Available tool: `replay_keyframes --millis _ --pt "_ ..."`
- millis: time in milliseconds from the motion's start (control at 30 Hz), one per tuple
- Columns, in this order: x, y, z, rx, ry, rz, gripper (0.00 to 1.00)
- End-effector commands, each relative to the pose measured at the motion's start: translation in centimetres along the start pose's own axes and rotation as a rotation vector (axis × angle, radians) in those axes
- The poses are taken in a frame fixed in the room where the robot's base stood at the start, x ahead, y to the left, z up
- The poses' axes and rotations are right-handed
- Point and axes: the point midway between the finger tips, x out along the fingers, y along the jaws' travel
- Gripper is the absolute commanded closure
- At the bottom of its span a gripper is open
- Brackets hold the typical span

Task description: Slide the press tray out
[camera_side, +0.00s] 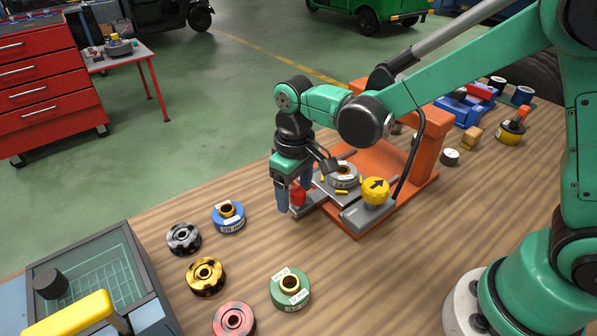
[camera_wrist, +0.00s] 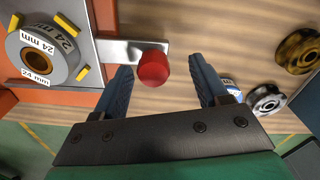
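The orange press (camera_side: 413,165) stands on the bench. Its grey metal tray (camera_wrist: 117,49) carries a grey ring (camera_wrist: 42,52) labelled 24 mm, set between yellow stops. A red knob (camera_wrist: 152,70) sits at the end of the tray's handle bar. It also shows in the side view (camera_side: 298,194), partly hidden by my fingers. My gripper (camera_side: 294,190) points down at the press's front. In the wrist view its blue fingers (camera_wrist: 161,66) are spread, one on each side of the knob, with visible gaps. I cannot tell the fingertips' exact height against the knob.
A yellow arrow knob (camera_side: 376,190) stands on a grey block right of the tray. Left of the press lie several loose rings, including a blue one (camera_side: 228,216) and a green one (camera_side: 290,288). A glass-topped bin (camera_side: 133,240) is at front left. Bare bench lies before the press.

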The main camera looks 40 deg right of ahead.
Motion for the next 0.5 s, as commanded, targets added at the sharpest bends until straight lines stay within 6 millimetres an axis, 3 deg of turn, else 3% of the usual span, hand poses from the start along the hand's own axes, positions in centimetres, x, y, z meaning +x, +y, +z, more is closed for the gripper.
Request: replay_keyframes --millis 167,500 --pt "-0.6 0.1 0.0 0.001 -0.001 0.001 0.33" --pt "-4.8 0.0 0.0 0.0 0.0 0.0 0.33"
